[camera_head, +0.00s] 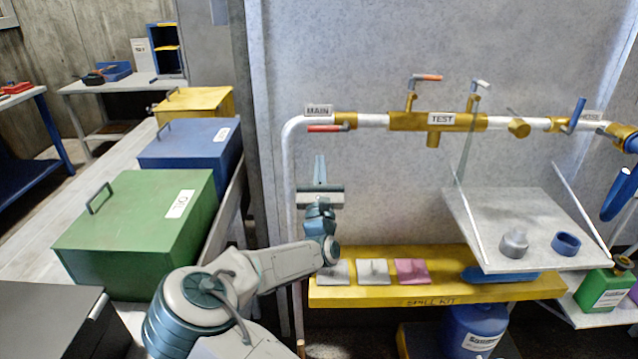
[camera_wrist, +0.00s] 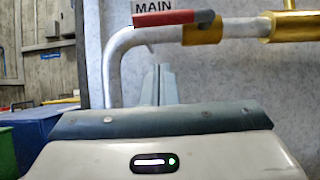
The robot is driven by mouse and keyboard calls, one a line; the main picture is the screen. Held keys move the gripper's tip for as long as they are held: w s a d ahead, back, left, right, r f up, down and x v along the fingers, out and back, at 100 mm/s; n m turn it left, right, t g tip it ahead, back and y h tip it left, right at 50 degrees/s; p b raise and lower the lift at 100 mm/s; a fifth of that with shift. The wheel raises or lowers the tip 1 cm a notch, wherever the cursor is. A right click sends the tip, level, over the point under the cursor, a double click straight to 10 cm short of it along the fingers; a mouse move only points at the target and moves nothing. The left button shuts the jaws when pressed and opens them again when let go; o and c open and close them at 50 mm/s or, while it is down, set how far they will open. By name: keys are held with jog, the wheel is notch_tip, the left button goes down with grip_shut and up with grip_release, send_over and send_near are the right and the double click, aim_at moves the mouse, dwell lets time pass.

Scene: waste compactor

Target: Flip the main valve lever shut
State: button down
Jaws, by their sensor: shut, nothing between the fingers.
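The main valve lever (camera_head: 325,128) has a red grip and lies level, pointing left from its brass valve body (camera_head: 346,120). It sits just under the MAIN label (camera_head: 319,110).
The white pipe (camera_head: 291,165) bends down just left of my gripper. A brass TEST manifold (camera_head: 407,121) with two small upright levers is to the right. A yellow shelf (camera_head: 425,293) stands below, and a grey tilted tray (camera_head: 530,225) is at right. Coloured bins (camera_head: 140,228) line the left.

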aim_at(327, 127)
jog(key=r, duration=0.1)
jog(key=w+r, duration=0.1)
jog(key=r, duration=0.1)
jog(key=r+p, duration=0.1)
jog(key=shift+w+r, duration=0.3)
jog(key=shift+w, duration=0.1)
jog(key=shift+a, duration=0.15)
jog(key=shift+r, duration=0.1)
